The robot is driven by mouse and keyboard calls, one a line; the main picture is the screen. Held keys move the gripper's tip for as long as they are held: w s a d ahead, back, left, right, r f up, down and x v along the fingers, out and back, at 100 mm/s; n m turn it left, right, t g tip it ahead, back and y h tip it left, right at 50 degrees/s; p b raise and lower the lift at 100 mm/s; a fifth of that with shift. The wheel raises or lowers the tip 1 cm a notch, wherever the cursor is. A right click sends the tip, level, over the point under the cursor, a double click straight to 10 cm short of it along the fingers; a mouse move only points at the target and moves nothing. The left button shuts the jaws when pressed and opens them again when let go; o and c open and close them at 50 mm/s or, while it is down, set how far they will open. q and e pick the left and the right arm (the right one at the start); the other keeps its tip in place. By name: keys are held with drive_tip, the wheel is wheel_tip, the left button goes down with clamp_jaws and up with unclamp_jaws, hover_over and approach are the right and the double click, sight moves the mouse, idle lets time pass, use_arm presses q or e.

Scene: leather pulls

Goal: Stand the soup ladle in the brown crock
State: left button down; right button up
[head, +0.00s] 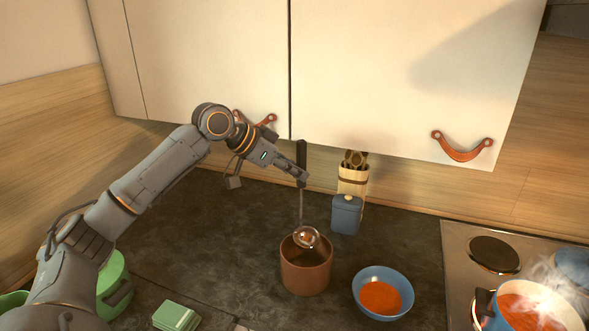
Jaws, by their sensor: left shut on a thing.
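The brown crock (305,278) stands open on the dark counter in the middle of the head view. The soup ladle hangs upright from my left gripper (303,178), with its dark handle (301,155) sticking up above the fingers. Its thin shaft runs down to a shiny metal bowl (306,237). The gripper is shut on the handle. The ladle bowl shows over the far part of the crock's mouth; I cannot tell whether it is just above the rim or slightly inside. My right gripper is not in view.
A blue bowl of orange soup (382,297) stands right of the crock. Behind are a blue lidded jar (346,214) and a utensil holder (352,181). A steaming pot (535,310) sits on the hob (455,262). White cabinets (390,70) with leather pulls hang above.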

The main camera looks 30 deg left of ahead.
use_arm(q)
wheel_tip(320, 180, down, 9)
drive_tip(key=b, duration=0.4)
drive_tip(key=shift+f+b, duration=0.15)
drive_tip(key=shift+b, duration=0.25)
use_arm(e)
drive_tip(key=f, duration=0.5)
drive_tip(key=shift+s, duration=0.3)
use_arm(q)
drive_tip(key=shift+f, duration=0.2)
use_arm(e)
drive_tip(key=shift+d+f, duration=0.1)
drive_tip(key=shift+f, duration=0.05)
use_arm(q)
drive_tip(key=c, duration=1.2)
unclamp_jaws()
drive_tip(key=shift+o, duration=0.2)
drive_tip(key=shift+s, duration=0.1)
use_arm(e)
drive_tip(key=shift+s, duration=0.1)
